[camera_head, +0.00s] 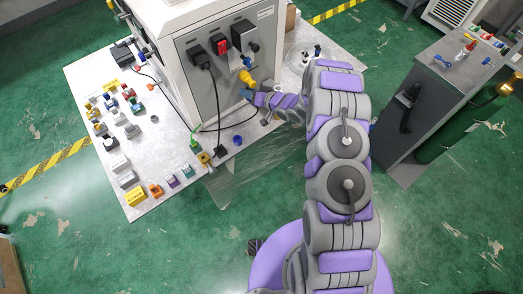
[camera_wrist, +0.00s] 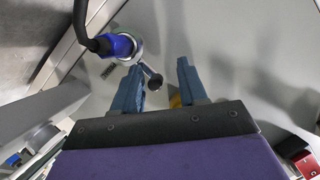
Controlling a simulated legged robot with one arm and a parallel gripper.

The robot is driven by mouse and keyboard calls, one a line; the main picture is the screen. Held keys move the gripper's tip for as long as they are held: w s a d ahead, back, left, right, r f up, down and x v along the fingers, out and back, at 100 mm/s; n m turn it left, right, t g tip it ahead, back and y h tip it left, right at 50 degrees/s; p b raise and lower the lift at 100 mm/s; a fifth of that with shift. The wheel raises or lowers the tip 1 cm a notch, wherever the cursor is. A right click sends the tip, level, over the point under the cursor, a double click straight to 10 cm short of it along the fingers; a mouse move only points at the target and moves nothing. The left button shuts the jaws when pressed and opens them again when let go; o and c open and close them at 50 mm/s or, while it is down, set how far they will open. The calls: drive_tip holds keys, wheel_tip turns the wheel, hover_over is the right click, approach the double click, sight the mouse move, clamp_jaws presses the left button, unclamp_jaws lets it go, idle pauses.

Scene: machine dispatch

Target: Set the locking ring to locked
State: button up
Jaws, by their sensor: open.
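In the wrist view a blue cable connector (camera_wrist: 115,45) with a black cable sits in a round metal collar (camera_wrist: 136,50) on the grey panel. The collar seems to be the locking ring. A short arm with a dark round knob (camera_wrist: 153,80) sticks out from it, down and to the right. My gripper (camera_wrist: 160,76) is open, and the knob shows between its two blue fingers, nearer the left one. I cannot tell whether they touch. In the head view my gripper (camera_head: 247,93) is close to the machine's side panel, and the ring is not clear there.
The machine (camera_head: 205,90) stands on a white table (camera_head: 90,75) with several small coloured parts. Its panel carries a red switch (camera_head: 220,44) and a yellow part (camera_head: 246,77) near my gripper. A black cable hangs down the panel. A grey cabinet (camera_head: 440,85) stands at right.

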drive_tip(key=a+n+h+b, duration=0.1)
drive_tip(key=b, duration=0.3)
drive_tip(key=s+a+f+n+t+h+b, duration=0.1)
drive_tip(key=n+b, duration=0.1)
drive_tip(key=b, duration=0.2)
drive_tip(key=shift+s+a+f, duration=0.1)
drive_tip(key=shift+s+f, duration=0.05)
drive_tip(key=shift+f, duration=0.05)
drive_tip(key=n+b, duration=0.1)
drive_tip(key=a+n+t+h+b, duration=0.1)
drive_tip(key=b, duration=0.1)
drive_tip(key=shift+s+f, duration=0.35)
drive_tip(key=shift+f, duration=0.05)
drive_tip(key=n, duration=0.1)
drive_tip(key=f+n+h+b, duration=0.1)
drive_tip(key=n+t+h+b, duration=0.1)
drive_tip(key=shift+s+a+f, duration=0.3)
drive_tip(key=shift+a+f, duration=0.05)
drive_tip(key=shift+a, duration=0.05)
drive_tip(key=shift+s+a+f+n+t+h+b, duration=0.1)
drive_tip(key=shift+f+n+t+h+b, duration=0.25)
drive_tip(key=shift+f+n+t, duration=0.5)
drive_tip(key=shift+s+n, duration=0.1)
drive_tip(key=shift+n, duration=0.35)
drive_tip(key=p+v, duration=0.5)
drive_tip(key=v, duration=0.4)
drive_tip(key=shift+r, duration=0.4)
drive_tip(key=shift+p, duration=0.55)
